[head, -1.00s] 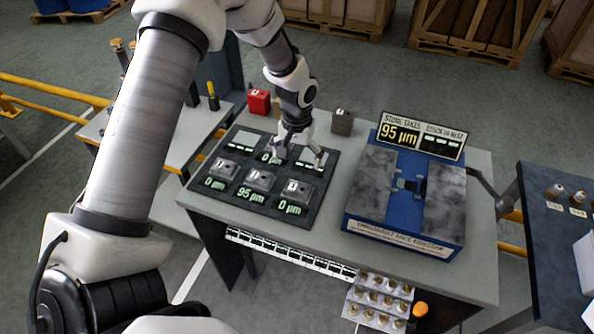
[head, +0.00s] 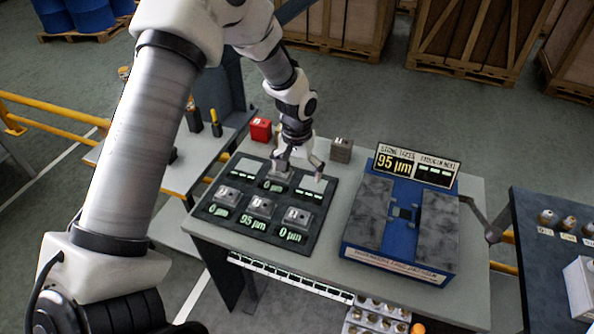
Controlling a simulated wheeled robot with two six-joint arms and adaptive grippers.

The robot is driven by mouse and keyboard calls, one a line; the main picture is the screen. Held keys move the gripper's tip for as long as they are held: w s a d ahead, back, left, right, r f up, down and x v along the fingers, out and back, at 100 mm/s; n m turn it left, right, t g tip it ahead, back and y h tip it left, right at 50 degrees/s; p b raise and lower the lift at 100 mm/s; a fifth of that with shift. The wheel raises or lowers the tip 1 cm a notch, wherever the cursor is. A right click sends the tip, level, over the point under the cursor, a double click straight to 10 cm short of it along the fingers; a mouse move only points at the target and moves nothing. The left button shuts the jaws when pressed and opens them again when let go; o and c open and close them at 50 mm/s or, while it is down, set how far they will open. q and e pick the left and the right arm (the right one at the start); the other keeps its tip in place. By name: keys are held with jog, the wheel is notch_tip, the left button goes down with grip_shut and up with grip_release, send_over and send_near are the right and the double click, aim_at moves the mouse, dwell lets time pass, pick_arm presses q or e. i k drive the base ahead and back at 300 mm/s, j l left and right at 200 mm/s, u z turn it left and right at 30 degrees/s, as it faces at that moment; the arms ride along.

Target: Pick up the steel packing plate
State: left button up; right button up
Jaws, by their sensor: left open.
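A black board (head: 222,226) on the table holds two rows of flat grey plates with glowing readouts. The front row has three numbered steel plates: a left one (head: 228,195), a middle one (head: 260,207) and a right one (head: 297,218). The back row has pale plates at its left (head: 248,167) and right (head: 313,184), and a partly hidden grey plate (head: 280,174) in the middle. I cannot tell which is the steel packing plate. My left gripper (head: 299,171) is open, fingers pointing down above the back row, between its middle and right places. My right gripper is out of view.
A blue fixture (head: 405,213) with two grey slabs and a "95 µm" display (head: 417,166) stands right of the board. A dark side table (head: 545,240) is at the right.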

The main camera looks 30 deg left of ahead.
aim_at(261, 206)
jog(key=u, duration=1.35)
